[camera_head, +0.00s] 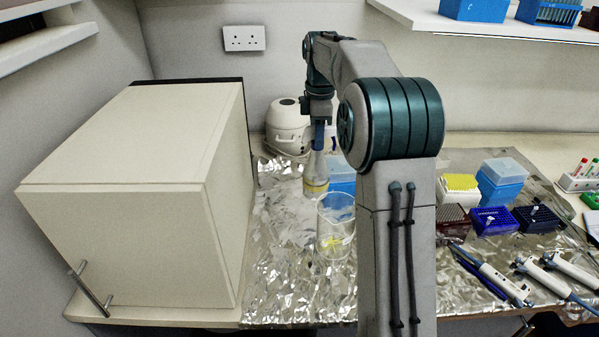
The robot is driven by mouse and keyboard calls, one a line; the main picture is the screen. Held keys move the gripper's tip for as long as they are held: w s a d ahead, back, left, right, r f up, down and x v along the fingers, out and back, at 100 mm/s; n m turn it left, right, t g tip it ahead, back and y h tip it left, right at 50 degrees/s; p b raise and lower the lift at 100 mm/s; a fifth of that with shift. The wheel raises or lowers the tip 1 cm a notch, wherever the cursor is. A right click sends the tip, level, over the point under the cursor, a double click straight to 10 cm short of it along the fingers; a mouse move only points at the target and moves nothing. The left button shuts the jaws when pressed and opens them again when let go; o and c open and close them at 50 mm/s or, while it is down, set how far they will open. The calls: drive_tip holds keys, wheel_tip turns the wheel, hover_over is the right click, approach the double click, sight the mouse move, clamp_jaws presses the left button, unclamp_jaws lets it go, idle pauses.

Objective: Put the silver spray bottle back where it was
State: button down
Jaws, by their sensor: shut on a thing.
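The silver spray bottle (315,169) is upright, with a pale tapered body and a yellowish band near its base. It is over the back of the foil-covered bench, left of my arm. My gripper (318,141) points down from above and is shut on the top of the bottle. The bottle's base is partly hidden behind a clear beaker, and I cannot tell whether it touches the foil.
The clear beaker (336,228) stands just in front of the bottle. A blue box (342,174) is right behind it, and a white rounded device (287,127) is at the back. A large cream cabinet (130,200) fills the left. Tip racks and pipettes (497,281) lie right. Foil (290,285) in front is clear.

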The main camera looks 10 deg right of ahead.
sight(316, 173)
drive_tip(key=a+f+p, duration=0.1)
drive_tip(key=a+f, duration=0.6)
drive_tip(key=f, duration=0.1)
drive_tip(key=shift+p, duration=0.4)
drive_tip(key=shift+f, duration=0.2)
drive_tip(key=c, duration=1.1)
unclamp_jaws()
drive_tip(key=shift+s, duration=0.1)
